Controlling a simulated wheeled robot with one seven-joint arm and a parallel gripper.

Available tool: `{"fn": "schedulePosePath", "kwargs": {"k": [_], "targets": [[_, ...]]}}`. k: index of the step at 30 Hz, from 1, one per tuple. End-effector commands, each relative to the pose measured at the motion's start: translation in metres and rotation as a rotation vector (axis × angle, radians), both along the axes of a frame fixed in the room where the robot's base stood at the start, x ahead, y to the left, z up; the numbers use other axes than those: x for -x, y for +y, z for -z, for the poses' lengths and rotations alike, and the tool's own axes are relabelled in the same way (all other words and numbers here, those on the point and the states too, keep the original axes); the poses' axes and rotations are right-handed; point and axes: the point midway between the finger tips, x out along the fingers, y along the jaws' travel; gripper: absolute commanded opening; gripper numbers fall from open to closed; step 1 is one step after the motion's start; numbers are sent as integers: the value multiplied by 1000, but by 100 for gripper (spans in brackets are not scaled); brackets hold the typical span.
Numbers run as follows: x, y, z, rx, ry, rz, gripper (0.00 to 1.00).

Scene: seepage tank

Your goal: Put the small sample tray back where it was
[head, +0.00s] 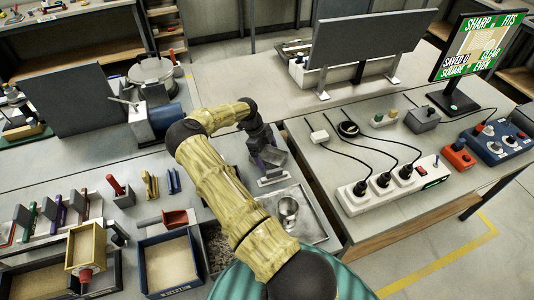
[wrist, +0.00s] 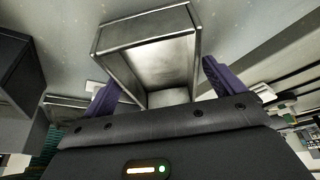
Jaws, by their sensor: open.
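The small sample tray is a grey metal, open box (wrist: 150,55) with raised rims, seen close up in the wrist view. My gripper (head: 264,158) hangs over the bench beside the shallow metal pan. I cannot tell whether the fingers touch the tray, and its underside is hidden.
A shallow metal pan (head: 319,227) with a steel cup (head: 289,208) lies just below my gripper. A power strip (head: 386,187) with cables lies on the right bench. A blue sand bin (head: 168,262) and a red scoop (head: 176,218) are to the left. My arm hides part of the bench.

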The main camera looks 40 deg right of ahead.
Motion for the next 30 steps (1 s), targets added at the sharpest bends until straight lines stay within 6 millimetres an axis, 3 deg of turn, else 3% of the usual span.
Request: {"fn": "schedulePosePath", "kwargs": {"k": [8, 24, 30], "targets": [[-7, 4, -18, 0, -4, -1, 94], [-38, 22, -106, -1, -2, -1, 94], [-39, 23, -114, 0, 1, 1, 94]]}}
